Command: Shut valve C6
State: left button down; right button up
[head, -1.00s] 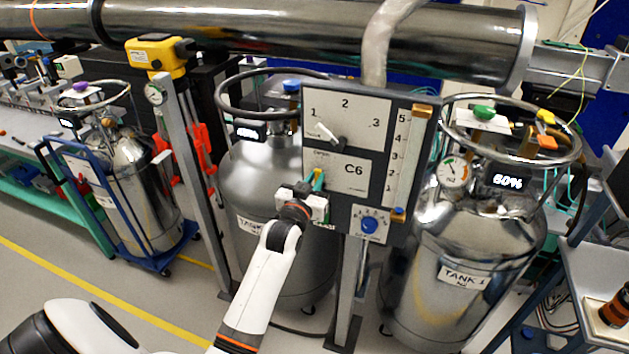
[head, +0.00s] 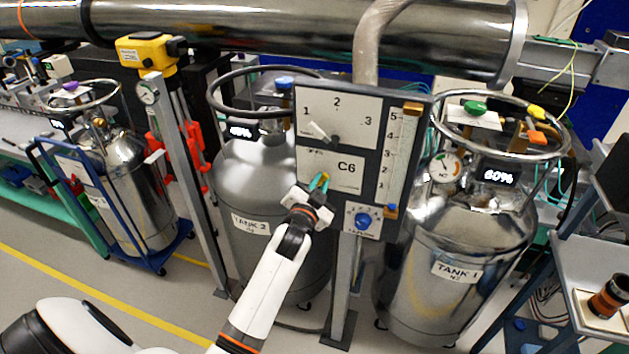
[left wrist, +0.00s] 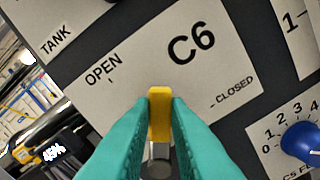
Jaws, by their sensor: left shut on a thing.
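The valve panel carries a white C6 plate (head: 345,172), which also shows tilted in the left wrist view (left wrist: 150,62). Its marks read OPEN at left and CLOSED at right there. My left gripper (head: 319,183) is at the lower left of this plate. Its teal fingers are shut on the yellow valve handle (left wrist: 160,115), one on each side. The handle stands between the OPEN and CLOSED marks, pointing at neither. A grey stem shows below it, and the fingers hide part of the handle. My right gripper is not in view.
On the same panel are a selector lever (head: 321,132) above and a blue knob (head: 362,220) at lower right. Tank 2 (head: 248,185) stands behind to the left and Tank 1 (head: 455,245) to the right. A large pipe (head: 260,28) crosses above.

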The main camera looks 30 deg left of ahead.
aim_at(334, 184)
pick_arm(q)
jog(key=m, duration=0.1)
jog(key=d+f+m, duration=0.1)
jog(key=m, duration=0.2)
jog(key=shift+w+d+f+m+b, duration=0.2)
jog(key=shift+d+f+m+b, duration=0.1)
jog(key=shift+f+b, duration=0.1)
jog(key=m, duration=0.1)
jog(key=f+m+b, duration=0.1)
jog(key=m, duration=0.1)
jog(key=shift+d, duration=0.25)
jog(key=shift+f+m, duration=0.45)
jog(key=shift+m, duration=0.55)
jog(key=shift+d, duration=0.1)
jog(key=c, duration=1.4)
grip_release()
jog(key=shift+w, duration=0.1)
